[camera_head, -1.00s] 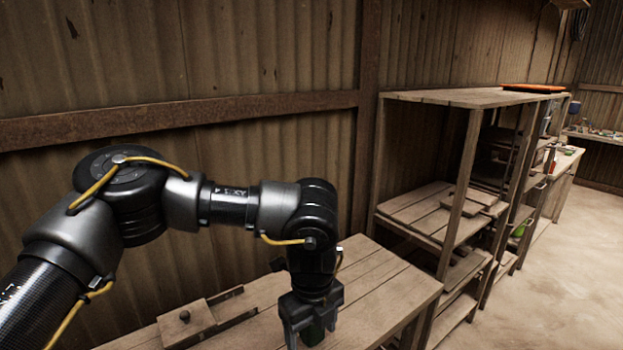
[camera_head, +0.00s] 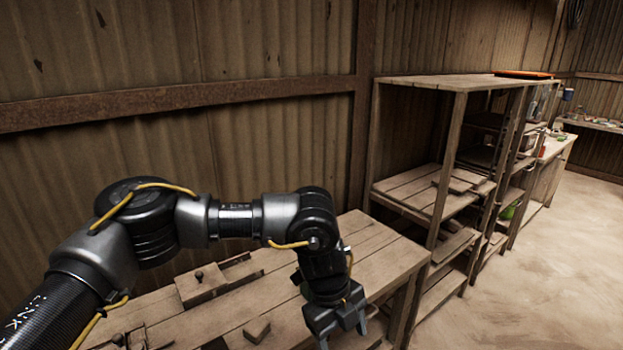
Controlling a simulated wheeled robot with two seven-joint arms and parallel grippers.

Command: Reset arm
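My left arm comes in from the left and bends down over the wooden workbench (camera_head: 385,255). My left gripper (camera_head: 342,335) points down above the bench's front part. Its two fingers stand apart with nothing visible between them; the tips are near the bottom edge of the picture. A small dark greenish thing (camera_head: 304,289) shows just behind the gripper, mostly hidden by it. My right gripper is not in view.
A wooden piece with a knob (camera_head: 201,284) lies on the bench beneath my forearm. A small wooden block (camera_head: 257,331) lies nearer the front. Wooden shelves (camera_head: 425,190) stand right of the bench. Open floor (camera_head: 540,275) lies further right.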

